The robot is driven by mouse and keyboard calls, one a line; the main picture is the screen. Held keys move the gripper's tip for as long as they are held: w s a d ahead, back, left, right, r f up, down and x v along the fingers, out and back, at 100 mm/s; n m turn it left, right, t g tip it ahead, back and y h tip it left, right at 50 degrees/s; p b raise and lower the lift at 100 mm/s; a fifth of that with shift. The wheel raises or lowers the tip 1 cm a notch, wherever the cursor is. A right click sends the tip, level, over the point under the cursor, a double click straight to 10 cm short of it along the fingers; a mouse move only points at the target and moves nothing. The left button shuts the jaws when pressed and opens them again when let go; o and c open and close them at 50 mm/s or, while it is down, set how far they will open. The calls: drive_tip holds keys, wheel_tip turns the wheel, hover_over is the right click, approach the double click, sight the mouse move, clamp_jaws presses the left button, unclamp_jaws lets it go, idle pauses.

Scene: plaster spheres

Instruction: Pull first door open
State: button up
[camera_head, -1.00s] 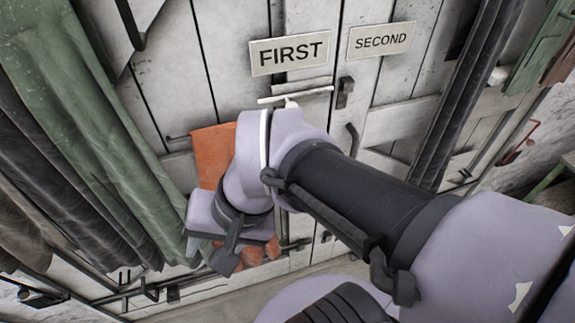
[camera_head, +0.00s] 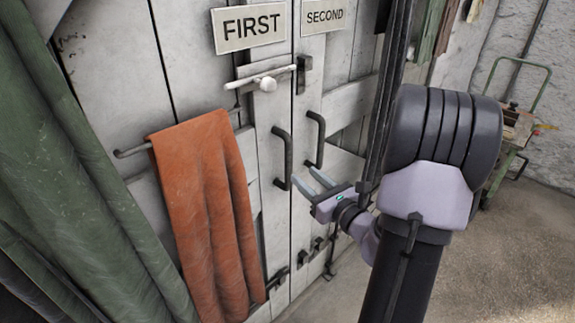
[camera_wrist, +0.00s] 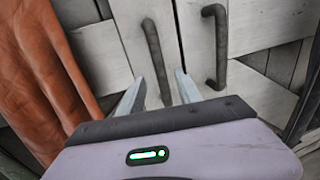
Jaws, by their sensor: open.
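The first door (camera_head: 205,85) is a pale wooden plank door under a sign reading FIRST (camera_head: 249,25). It looks shut. Its dark vertical handle (camera_head: 283,158) is beside the seam with the second door; it also shows in the wrist view (camera_wrist: 156,60). My gripper (camera_head: 309,181) is open and empty, its two fingers pointing at the doors just right of and below the first door's handle. In the wrist view the handle's lower end lies between the fingertips (camera_wrist: 160,82). I cannot tell whether the fingers touch it.
The second door's handle (camera_head: 316,140) is close on the right. An orange cloth (camera_head: 207,210) hangs on a rail on the first door. Green drapes (camera_head: 75,170) hang at left. A green cart (camera_head: 510,140) stands at right.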

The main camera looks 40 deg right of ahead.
sight(290, 165)
drive_tip(key=w, duration=0.6)
drive_tip(key=w+d+b, duration=0.1)
drive_tip(key=w, duration=0.1)
drive_tip(key=shift+w, duration=0.4)
clamp_jaws()
drive_tip(key=shift+a, duration=0.1)
idle(0.6)
